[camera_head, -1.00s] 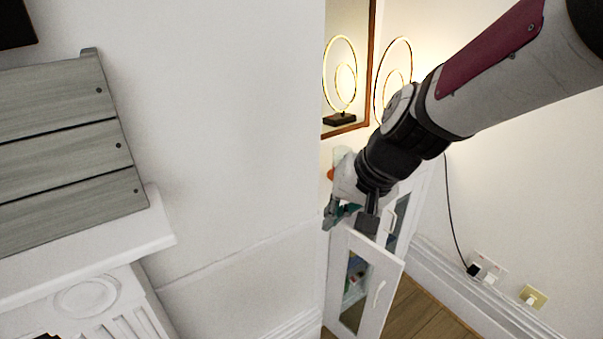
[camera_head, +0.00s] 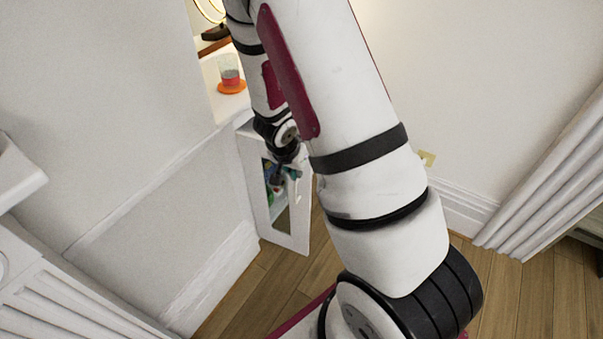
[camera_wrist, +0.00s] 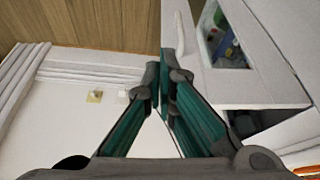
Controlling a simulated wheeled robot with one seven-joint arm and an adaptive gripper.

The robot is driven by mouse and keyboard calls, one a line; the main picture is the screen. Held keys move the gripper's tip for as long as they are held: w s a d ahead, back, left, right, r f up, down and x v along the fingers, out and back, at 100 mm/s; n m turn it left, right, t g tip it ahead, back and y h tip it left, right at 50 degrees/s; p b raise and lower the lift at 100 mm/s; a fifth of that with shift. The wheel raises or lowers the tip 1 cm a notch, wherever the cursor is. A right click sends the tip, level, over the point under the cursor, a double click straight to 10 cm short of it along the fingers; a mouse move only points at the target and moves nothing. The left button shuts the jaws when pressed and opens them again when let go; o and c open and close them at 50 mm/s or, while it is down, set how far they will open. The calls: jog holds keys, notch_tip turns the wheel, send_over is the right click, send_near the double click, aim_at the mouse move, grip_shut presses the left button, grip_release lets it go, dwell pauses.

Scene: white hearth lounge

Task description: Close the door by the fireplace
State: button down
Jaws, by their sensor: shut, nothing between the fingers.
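The white cabinet door (camera_head: 292,241), with a glass pane, stands open beside the wall in the head view. Bottles or jars show behind the pane. In the wrist view the door (camera_wrist: 212,88) fills the upper right, with its white handle (camera_wrist: 183,32) just beyond my fingertips. My gripper (camera_wrist: 161,74) is shut and empty, its teal fingers together beside the handle edge of the door. I cannot tell whether they touch it. In the head view my gripper (camera_head: 290,172) is in front of the door's upper part, partly hidden by my arm.
A glass with red contents (camera_head: 230,76) stands on an orange coaster on the white cabinet top (camera_head: 213,82). The white fireplace surround (camera_head: 50,290) is at left. Bare wooden floor (camera_head: 250,295) lies below the door. A curtain (camera_head: 545,190) hangs at right.

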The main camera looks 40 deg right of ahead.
jog(key=b, duration=0.5)
send_near(305, 177)
jog(key=s+a+f, duration=0.3)
jog(key=s, duration=0.1)
jog(key=shift+w+d+f, duration=0.1)
jog(key=shift+w+d, duration=0.3)
jog(key=shift+d, duration=0.3)
jog(key=shift+w+d, duration=0.35)
jog(key=shift+d, duration=0.35)
jog(key=shift+w+d+f, duration=0.1)
jog(key=shift+w+d, duration=0.3)
jog(key=shift+d, duration=0.25)
